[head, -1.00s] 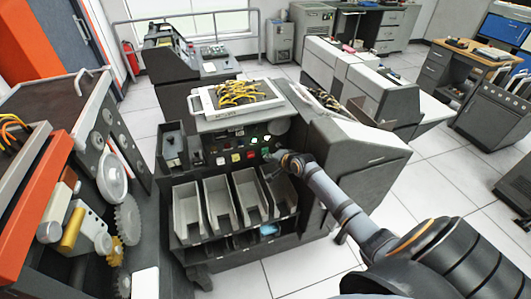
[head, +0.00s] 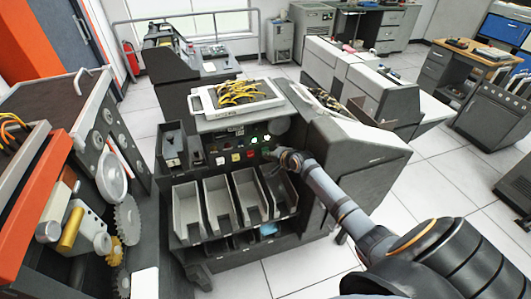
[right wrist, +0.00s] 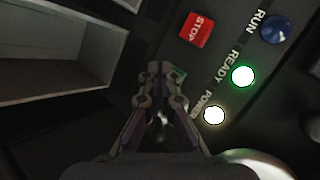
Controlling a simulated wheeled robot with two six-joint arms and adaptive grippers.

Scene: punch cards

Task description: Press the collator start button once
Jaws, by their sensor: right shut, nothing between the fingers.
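The collator (head: 350,160) is a dark grey machine with a sloped control panel (head: 207,141) above its bins. My right gripper (head: 272,156) is shut and empty at the right part of this panel. In the right wrist view its closed fingertips (right wrist: 161,68) point at the panel. A green-edged square button (right wrist: 179,72) is mostly hidden behind the fingertips; its label is not visible. I cannot tell whether the fingers touch it. A red STOP button (right wrist: 195,29) sits beyond it. My left gripper is not in view.
A lit green READY lamp (right wrist: 243,76), a lit white POWER lamp (right wrist: 214,115) and a dark blue RUN lamp (right wrist: 275,28) lie right of the fingers. Open grey bins (head: 220,205) stand below the panel. A white-framed tray of yellow wires (head: 203,101) is on top.

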